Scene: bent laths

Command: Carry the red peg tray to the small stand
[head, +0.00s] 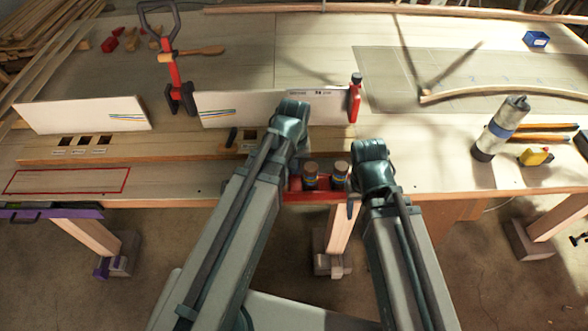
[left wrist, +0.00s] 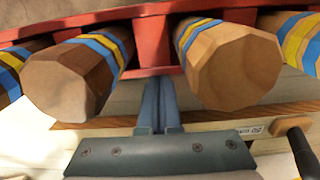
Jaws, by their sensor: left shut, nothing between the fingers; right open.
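The red peg tray (head: 323,195) is at the table's front edge, between my two arms in the head view. Two brown pegs (head: 311,172) stand in its visible part; my arms hide its ends. In the left wrist view the tray's red rail (left wrist: 152,45) runs across the top, with several pegs banded blue and yellow. My left gripper (left wrist: 160,92) is shut and empty, its fingers pointing at the rail between two pegs. I cannot tell whether they touch it. My right gripper (head: 354,197) is open at the tray's right end, partly hidden. I cannot make out the small stand for certain.
White boards (head: 82,115) stand upright behind, held by a red clamp (head: 174,75). A red-outlined rectangle (head: 68,181) marks a clear area at left. A slotted wooden strip (head: 120,147) lies left of my arms.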

